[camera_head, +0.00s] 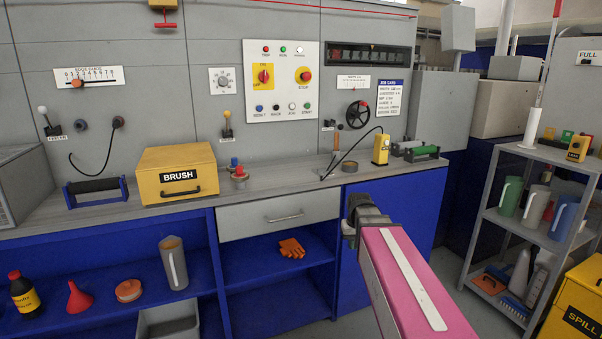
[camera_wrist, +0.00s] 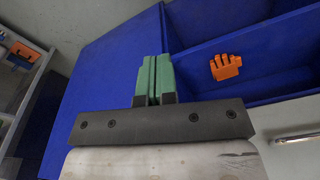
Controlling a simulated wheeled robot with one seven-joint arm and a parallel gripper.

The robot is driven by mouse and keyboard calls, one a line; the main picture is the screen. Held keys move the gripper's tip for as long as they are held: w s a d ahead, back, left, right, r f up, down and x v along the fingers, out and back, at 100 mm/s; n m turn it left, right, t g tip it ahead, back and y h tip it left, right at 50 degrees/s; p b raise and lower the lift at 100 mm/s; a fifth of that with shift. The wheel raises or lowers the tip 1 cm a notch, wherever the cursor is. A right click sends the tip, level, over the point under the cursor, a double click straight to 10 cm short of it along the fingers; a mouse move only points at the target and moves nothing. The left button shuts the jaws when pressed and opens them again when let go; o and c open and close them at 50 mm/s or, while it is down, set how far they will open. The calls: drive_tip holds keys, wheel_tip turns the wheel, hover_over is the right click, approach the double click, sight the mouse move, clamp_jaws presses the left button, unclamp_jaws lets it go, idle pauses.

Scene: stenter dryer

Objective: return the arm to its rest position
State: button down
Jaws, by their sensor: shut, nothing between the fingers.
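My arm (camera_head: 410,285), pink with a white stripe, reaches in from the lower right of the head view. Its dark wrist end (camera_head: 366,212) is in front of the blue cabinet, just below the worktop edge. In the wrist view my gripper (camera_wrist: 153,62) shows two green fingers side by side, shut with nothing between them. Behind the fingers are the blue cabinet panel (camera_wrist: 110,80) and the open shelf. In the head view the fingers are hidden or too small to make out.
The worktop (camera_head: 270,185) carries a yellow BRUSH box (camera_head: 178,170) and a yellow meter (camera_head: 381,149). A grey drawer (camera_head: 280,215) is shut; orange gloves (camera_head: 291,247) lie below it, also in the wrist view (camera_wrist: 226,67). A grey rack (camera_head: 480,220) stands right. Floor shows between cabinet and rack.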

drive_tip(key=s+f+m+g, duration=0.1)
drive_tip(key=s+f, duration=1.1)
drive_tip(key=shift+s+f, duration=0.35)
drive_tip(key=shift+f, duration=0.05)
